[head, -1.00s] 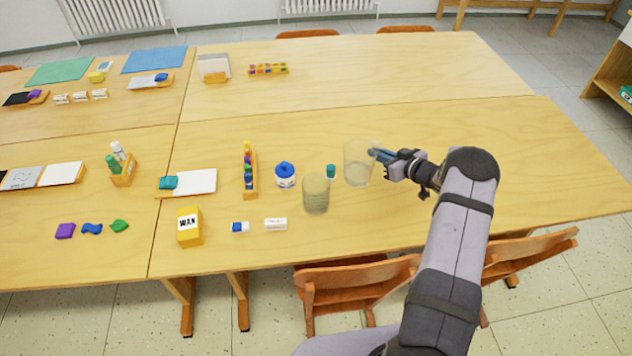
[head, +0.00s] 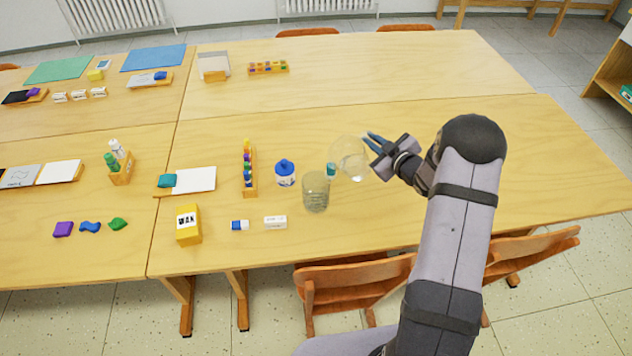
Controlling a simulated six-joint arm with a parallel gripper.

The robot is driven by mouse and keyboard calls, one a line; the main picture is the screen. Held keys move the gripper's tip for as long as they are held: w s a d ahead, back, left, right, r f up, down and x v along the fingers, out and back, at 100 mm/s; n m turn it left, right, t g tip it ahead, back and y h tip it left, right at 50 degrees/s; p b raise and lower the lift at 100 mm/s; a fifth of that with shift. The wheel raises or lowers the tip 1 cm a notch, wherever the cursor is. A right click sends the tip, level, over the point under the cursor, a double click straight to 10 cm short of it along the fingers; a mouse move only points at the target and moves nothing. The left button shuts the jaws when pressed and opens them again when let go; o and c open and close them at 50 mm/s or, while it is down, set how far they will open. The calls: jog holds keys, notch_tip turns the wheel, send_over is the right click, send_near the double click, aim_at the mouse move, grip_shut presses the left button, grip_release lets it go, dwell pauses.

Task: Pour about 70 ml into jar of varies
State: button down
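A clear glass vessel (head: 348,160) is tilted with its upper end to the left, near the right side of a second glass jar. My gripper (head: 376,143), with blue fingertips, is at its right side and appears shut on it. The second glass jar (head: 315,192) stands upright on the table, just left of and nearer than the tilted vessel. It looks greyish-green, and I cannot tell its liquid level. No stream between the two can be made out.
A small teal object (head: 331,169) and a white jar with a blue lid (head: 285,174) stand close by. A paint rack (head: 249,169), yellow box (head: 188,224), blue-and-white eraser (head: 240,225) and white block (head: 275,222) are further left. The table's right side is clear.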

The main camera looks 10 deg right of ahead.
aim_at(370, 133)
jog(key=shift+n+t, duration=0.3)
jog(key=shift+n, duration=0.4)
jog(key=r, duration=0.1)
jog(key=a+r, duration=0.1)
jog(key=s+r, duration=0.1)
jog(key=r, duration=0.1)
jog(key=shift+a, duration=0.4)
jog(key=shift+s+a+r+n+t+h+b, duration=0.15)
jog(key=shift+a+r+n+h+b, duration=0.15)
jog(key=shift+r, duration=0.35)
jog(key=shift+s+a+r+n+t+h+b, duration=0.1)
jog(key=shift+a+r+n+t+h, duration=0.1)
jog(key=shift+r+n, duration=0.35)
jog(key=shift+s+a+r+n+t+h+b, duration=0.15)
jog(key=shift+a+r+n+h, duration=0.1)
jog(key=shift+r, duration=0.45)
jog(key=shift+f, duration=0.1)
jog(key=shift+a+n+b, duration=0.15)
jog(key=shift+n+b, duration=0.15)
jog(key=shift+b, duration=0.05)
jog(key=shift+s+a+r+n+t+b, duration=0.25)
jog(key=shift+a+n+t+b, duration=0.1)
jog(key=shift+n+b, duration=0.1)
jog(key=shift+s+a+r+n, duration=0.2)
jog(key=shift+a+r+n, duration=0.1)
jog(key=shift+r, duration=0.1)
jog(key=shift+s+a+r+n+t, duration=0.25)
jog(key=shift+s+a+r+n, duration=0.1)
jog(key=shift+a+r, duration=0.1)
